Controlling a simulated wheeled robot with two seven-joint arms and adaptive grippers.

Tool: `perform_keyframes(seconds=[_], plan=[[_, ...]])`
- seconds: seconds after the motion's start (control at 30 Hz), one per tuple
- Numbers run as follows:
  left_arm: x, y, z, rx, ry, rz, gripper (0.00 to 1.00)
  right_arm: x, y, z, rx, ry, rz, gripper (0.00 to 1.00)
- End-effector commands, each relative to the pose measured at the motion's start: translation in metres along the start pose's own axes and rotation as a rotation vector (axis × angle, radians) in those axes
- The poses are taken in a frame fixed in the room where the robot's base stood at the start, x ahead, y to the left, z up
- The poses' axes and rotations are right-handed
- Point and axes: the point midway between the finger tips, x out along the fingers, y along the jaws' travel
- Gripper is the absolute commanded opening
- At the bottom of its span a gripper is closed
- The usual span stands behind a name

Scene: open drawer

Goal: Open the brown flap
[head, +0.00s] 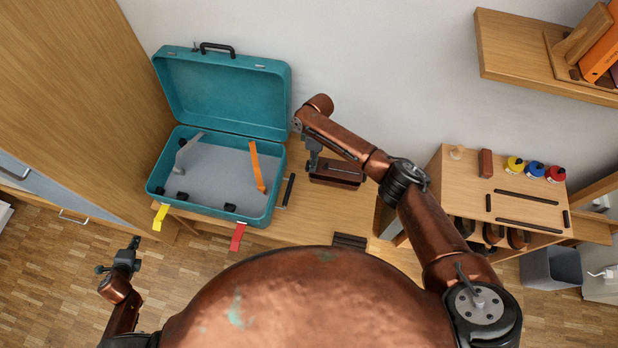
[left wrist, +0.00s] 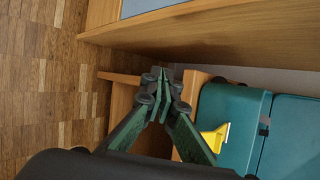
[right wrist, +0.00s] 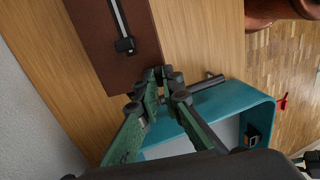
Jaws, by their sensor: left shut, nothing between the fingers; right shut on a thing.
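The brown flap (head: 345,175) is on the wooden table, right of the teal suitcase. In the right wrist view the flap (right wrist: 100,40) is a dark brown panel with a black bar on it. My right gripper (head: 312,165) is at the flap's left end. In its wrist view the right gripper (right wrist: 157,80) is shut on the flap's near edge; its fingers partly hide the contact. My left gripper (head: 134,243) is shut and empty, low at the left, in front of the table and away from the flap. It also shows in the left wrist view (left wrist: 167,80).
An open teal suitcase (head: 220,95) stands on the table's left, with yellow (head: 160,217) and red (head: 238,237) tags at its front. A black bar (head: 288,190) lies between suitcase and flap. A wooden cabinet (head: 80,100) is at the left; a small stand (head: 450,180) is at the right.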

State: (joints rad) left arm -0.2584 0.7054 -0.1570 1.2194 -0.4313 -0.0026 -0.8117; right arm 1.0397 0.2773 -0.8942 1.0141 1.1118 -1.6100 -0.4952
Motion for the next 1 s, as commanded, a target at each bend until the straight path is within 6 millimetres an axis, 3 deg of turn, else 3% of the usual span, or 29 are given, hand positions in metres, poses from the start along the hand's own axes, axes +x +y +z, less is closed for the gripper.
perform_keyframes(seconds=[0.03, 0.23, 0.3, 0.47, 0.67, 0.73, 0.87, 1.0], plan=[[-0.002, -0.026, 0.011, 0.086, 0.002, -0.037, 0.0, 0.0, 0.0, 0.0, 0.0, 0.0, 0.001, 0.0], [-0.013, -0.114, 0.026, 0.391, 0.007, -0.161, 0.0, 0.0, 0.0, 0.0, 0.0, 0.0, 0.001, 0.0], [-0.013, -0.141, 0.014, 0.482, 0.008, -0.199, 0.0, 0.0, 0.0, 0.0, 0.0, 0.0, 0.001, 0.0], [-0.006, -0.189, -0.04, 0.609, 0.003, -0.258, 0.0, 0.0, 0.0, 0.0, 0.0, 0.0, 0.001, 0.0], [-0.004, -0.259, -0.126, 0.743, -0.019, -0.342, 0.0, 0.0, 0.0, 0.0, 0.0, 0.0, 0.0, 0.0], [-0.008, -0.288, -0.167, 0.799, -0.03, -0.376, 0.0, 0.0, 0.0, 0.0, 0.0, 0.0, 0.0, 0.0], [-0.014, -0.327, -0.27, 0.909, -0.023, -0.403, 0.0, 0.0, 0.0, 0.0, 0.0, 0.0, 0.0, 0.0], [-0.036, -0.366, -0.378, 1.043, -0.003, -0.432, 0.0, 0.0, 0.0, 0.0, 0.0, 0.0, 0.0, 0.0]])
